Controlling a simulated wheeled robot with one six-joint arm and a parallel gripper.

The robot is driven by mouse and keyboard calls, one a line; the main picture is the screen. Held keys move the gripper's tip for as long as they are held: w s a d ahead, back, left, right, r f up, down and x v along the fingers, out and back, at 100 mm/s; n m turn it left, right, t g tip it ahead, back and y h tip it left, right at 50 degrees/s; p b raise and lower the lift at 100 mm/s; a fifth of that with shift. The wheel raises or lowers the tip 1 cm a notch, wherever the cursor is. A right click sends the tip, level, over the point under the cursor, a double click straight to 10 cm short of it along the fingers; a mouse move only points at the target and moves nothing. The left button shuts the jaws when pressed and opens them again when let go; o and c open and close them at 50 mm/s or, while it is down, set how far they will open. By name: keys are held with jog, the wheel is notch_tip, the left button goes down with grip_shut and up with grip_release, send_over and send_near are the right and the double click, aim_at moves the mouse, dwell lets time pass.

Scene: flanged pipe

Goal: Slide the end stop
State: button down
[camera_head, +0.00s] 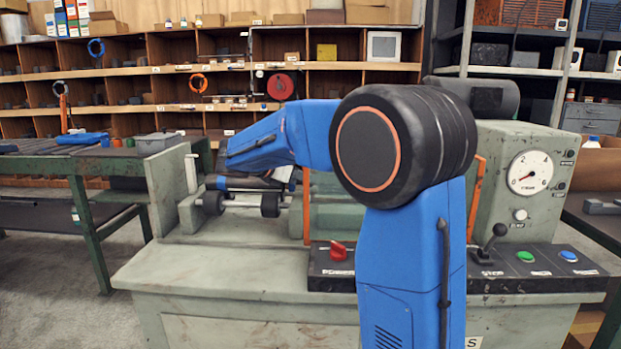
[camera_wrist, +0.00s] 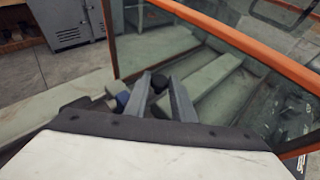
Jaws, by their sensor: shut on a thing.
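My gripper (camera_wrist: 161,90) reaches down in the wrist view with its two grey fingers on either side of a small dark rounded piece, which I take to be the end stop (camera_wrist: 158,81). The fingers are shut on it, and they hide part of it. In the head view a pale rod (camera_head: 242,202) runs across the left part of the grey-green machine (camera_head: 220,270), with black round pieces on it. My arm and wrist cover much of this area, so I cannot tell there exactly where the fingertips touch.
An orange-framed clear guard (camera_wrist: 240,38) rises close beside my gripper. The machine's front has a red knob (camera_head: 338,251), a black lever (camera_head: 490,240), a green button (camera_head: 525,256) and a dial (camera_head: 530,173). A green bench (camera_head: 75,165) stands at left.

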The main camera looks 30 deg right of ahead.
jog(key=shift+w+a, duration=0.45)
jog(key=shift+a, duration=0.2)
jog(key=c, duration=1.6)
grip_release()
jog(key=shift+o, duration=0.2)
jog(key=v, duration=1.7)
jog(key=shift+a, duration=0.2)
